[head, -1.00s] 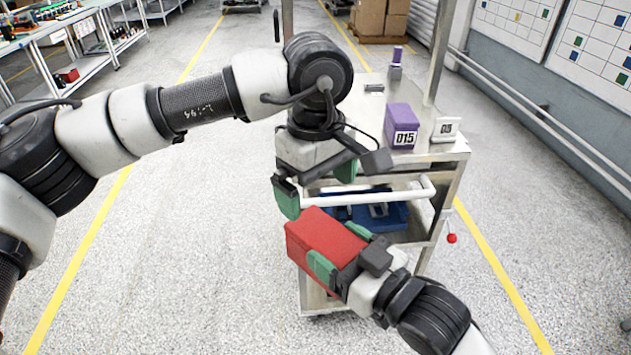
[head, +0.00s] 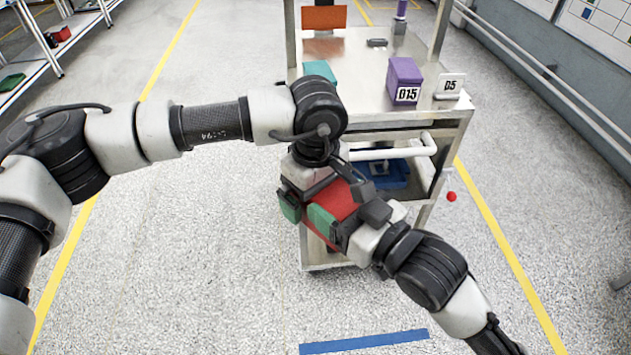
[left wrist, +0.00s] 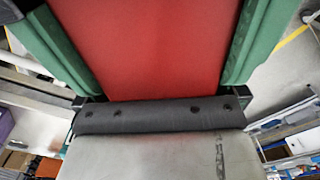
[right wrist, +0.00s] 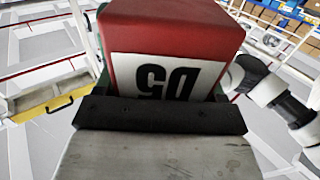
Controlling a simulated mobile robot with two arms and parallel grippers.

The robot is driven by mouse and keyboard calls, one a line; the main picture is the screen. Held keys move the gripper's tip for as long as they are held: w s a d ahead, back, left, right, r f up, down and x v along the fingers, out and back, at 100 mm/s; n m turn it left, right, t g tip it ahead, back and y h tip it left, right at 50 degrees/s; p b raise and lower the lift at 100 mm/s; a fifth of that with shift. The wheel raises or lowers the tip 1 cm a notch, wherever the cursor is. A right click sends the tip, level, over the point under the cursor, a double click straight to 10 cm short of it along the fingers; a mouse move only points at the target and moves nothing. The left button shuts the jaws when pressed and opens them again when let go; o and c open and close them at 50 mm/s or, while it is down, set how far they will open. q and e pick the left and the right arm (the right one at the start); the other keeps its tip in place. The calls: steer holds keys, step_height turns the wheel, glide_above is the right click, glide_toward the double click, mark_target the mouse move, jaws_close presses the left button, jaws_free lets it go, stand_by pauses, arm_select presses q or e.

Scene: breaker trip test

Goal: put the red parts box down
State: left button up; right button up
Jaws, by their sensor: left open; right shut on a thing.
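The red parts box (head: 337,199) is held in the air in front of the cart, partly hidden by both grippers in the head view. My right gripper (head: 330,222) is shut on it. In the right wrist view the box (right wrist: 170,35) shows a white label reading D5, upside down. My left gripper (head: 308,203) is open at the box from above. In the left wrist view the red face (left wrist: 150,45) fills the space between its green fingers. I cannot tell whether those fingers touch it.
The metal cart (head: 345,70) carries a purple box (head: 404,80) marked 015, a white placard (head: 450,86) seemingly reading D5, a teal box (head: 320,71) and an orange panel (head: 324,18). A blue bin (head: 385,173) sits on its lower shelf. A white handle (head: 395,150) juts out in front.

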steer(key=shift+r, duration=0.15)
arm_select(q)
steer(key=shift+f, duration=0.1)
steer(key=c, duration=1.1)
steer(key=shift+c, duration=0.4)
arm_select(e)
steer(key=o, duration=1.2)
